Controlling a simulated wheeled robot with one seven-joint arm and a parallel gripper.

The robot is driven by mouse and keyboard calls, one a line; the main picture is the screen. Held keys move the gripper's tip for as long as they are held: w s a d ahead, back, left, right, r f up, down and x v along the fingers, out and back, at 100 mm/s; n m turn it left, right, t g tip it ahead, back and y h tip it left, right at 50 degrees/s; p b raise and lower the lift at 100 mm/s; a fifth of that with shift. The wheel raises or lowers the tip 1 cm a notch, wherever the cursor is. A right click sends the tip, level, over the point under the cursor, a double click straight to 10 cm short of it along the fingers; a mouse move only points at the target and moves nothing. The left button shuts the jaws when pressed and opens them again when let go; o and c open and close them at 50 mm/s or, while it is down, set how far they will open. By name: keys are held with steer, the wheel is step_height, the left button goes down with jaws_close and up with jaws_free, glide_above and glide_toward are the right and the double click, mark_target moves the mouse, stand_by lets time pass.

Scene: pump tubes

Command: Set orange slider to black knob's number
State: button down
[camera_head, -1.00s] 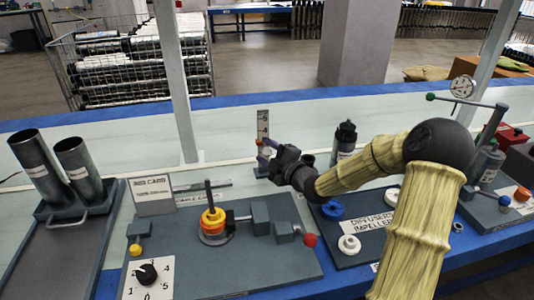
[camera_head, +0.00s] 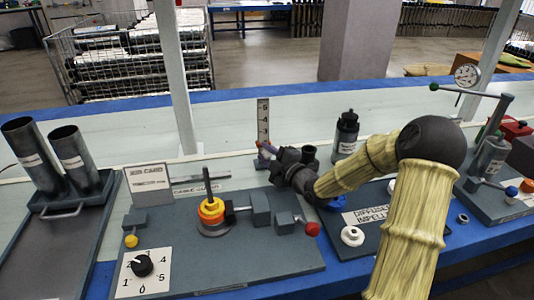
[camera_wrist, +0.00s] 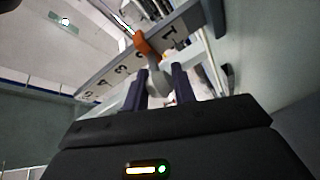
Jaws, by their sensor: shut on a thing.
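The orange slider (camera_wrist: 147,45) sits on an upright numbered scale (camera_head: 263,112). In the wrist view the scale (camera_wrist: 185,33) slants across, and the slider is near the low-number end, close to the 1 and the 2. My gripper (camera_wrist: 160,85) is shut on the slider's grey handle (camera_wrist: 158,82), with one dark finger on each side. In the head view my gripper (camera_head: 267,150) is at the lower part of the scale and partly hides the slider. The black knob (camera_head: 142,265) sits on a white numbered dial at front left; its pointer is too small to read surely.
A grey board (camera_head: 240,268) carries a yellow and orange ring stack (camera_head: 211,212) on a post and a red-ended clamp (camera_head: 312,229). A sign card (camera_head: 148,185) stands behind it. A black bottle (camera_head: 346,133) stands right of the scale. Metal tubes (camera_head: 72,158) stand at left.

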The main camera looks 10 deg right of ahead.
steer(key=c, duration=1.1)
jaws_free()
steer(key=shift+c, duration=0.2)
step_height(320, 180, up, 10)
steer(key=p, duration=0.4)
steer(key=shift+d, duration=0.1)
steer(key=p+v, duration=0.1)
steer(key=v, duration=1.9)
stand_by(0.9)
stand_by(0.4)
